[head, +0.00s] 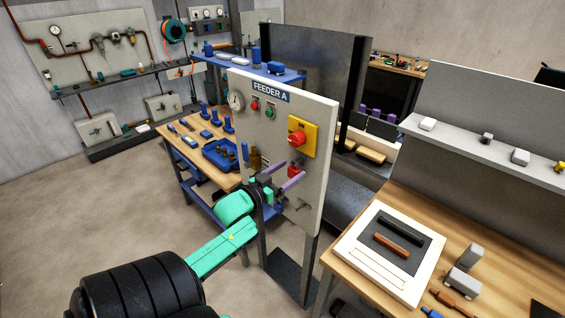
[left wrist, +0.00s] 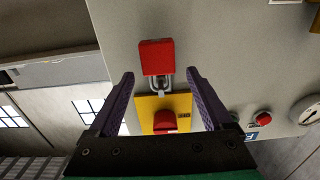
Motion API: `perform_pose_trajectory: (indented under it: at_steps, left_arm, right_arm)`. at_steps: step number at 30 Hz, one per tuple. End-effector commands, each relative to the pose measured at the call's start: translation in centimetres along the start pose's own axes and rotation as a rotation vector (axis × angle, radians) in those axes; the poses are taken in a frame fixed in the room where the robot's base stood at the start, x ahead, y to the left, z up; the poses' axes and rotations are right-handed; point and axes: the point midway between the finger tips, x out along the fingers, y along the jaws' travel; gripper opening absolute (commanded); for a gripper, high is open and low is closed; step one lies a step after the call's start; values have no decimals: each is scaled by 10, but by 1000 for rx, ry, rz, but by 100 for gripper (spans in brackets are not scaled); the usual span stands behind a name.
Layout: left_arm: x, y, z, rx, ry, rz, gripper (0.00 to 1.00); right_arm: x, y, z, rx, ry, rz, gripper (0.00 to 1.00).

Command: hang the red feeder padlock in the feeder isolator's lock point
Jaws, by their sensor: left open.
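The feeder isolator is a yellow plate with a red knob (head: 298,136) on the grey FEEDER A panel (head: 322,120). It also shows in the left wrist view (left wrist: 182,104), where the panel appears upside down. The red padlock (left wrist: 156,57) is at the panel just below the isolator. Its grey shackle (left wrist: 165,82) overlaps the plate's lower edge and seems to be in the lock point; the exact fit is too small to tell. My left gripper (head: 293,168) is open, its purple fingers on either side of the padlock with gaps showing. My right gripper is not seen.
A grey hook (head: 303,205) sticks out low on the panel. A wooden bench with a blue tray (head: 220,153) stands behind at left. A right bench holds a white-framed board (head: 350,248) and grey blocks (head: 462,281). Floor at left is clear.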

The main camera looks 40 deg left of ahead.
Motion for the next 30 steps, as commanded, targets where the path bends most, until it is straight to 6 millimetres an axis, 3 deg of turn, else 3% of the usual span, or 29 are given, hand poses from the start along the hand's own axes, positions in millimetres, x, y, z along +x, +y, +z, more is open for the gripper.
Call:
perform_pose_trajectory:
  at_steps: [5, 18, 22, 30]
  left_arm:
    - [-22, 0, 4, -1, -3, 0, 84]
    - [-129, 0, 4, -1, -4, -2, 84]
    - [-142, 0, 2, 1, -1, -1, 84]
    - [-144, 0, 0, 0, 1, 0, 84]
  right_arm:
    - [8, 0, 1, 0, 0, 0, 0]
    - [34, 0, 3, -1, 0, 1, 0]
    - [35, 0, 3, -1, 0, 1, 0]
    - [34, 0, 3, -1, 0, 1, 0]
